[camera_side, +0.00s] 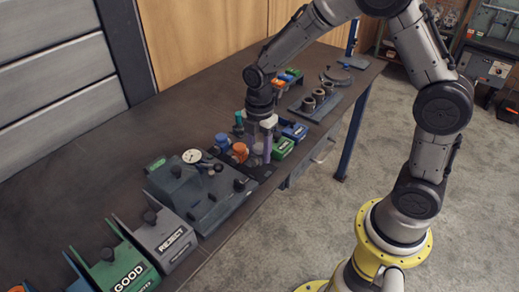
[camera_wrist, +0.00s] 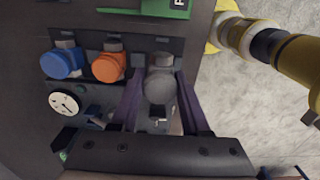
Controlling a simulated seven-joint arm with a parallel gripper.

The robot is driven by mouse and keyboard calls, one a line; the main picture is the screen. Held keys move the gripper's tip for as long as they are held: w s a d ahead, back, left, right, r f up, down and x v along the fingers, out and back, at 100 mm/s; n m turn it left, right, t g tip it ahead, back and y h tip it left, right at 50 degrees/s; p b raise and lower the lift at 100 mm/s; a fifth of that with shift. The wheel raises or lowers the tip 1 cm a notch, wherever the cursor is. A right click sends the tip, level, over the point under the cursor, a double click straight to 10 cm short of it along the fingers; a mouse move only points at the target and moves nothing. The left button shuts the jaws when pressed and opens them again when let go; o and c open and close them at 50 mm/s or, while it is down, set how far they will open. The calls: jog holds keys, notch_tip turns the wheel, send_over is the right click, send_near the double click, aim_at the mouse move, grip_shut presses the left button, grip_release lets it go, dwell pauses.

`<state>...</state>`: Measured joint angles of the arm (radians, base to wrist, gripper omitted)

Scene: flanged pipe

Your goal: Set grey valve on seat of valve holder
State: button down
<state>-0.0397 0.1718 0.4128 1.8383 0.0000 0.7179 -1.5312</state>
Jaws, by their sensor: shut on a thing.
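The grey valve (camera_wrist: 159,86) is between the two purple fingers of my gripper (camera_wrist: 162,78), which is shut on it. In the side view, my gripper (camera_side: 263,150) points down at the table's front edge, and its fingers largely hide the grey valve. The dark valve holder (camera_wrist: 88,40) carries a blue valve (camera_wrist: 62,63) and an orange valve (camera_wrist: 108,67). The grey valve is in line with them, to the right of the orange one. Its seat is hidden, and I cannot tell whether the valve touches it.
A grey fixture box (camera_side: 195,195) with a white dial gauge (camera_side: 192,156) stands beside the holder. The REJECT bin (camera_side: 168,236) and GOOD bin (camera_side: 125,265) are nearer the camera. Small green (camera_side: 282,147) and blue (camera_side: 295,131) bins sit close behind my gripper.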

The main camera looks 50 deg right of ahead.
aim_at(260, 146)
jog(key=shift+f, duration=0.15)
jog(key=shift+f, duration=1.05)
jog(key=shift+f, duration=0.45)
grip_release()
dwell(0.6)
jog(key=shift+r, duration=0.1)
jog(key=shift+r, duration=3.4)
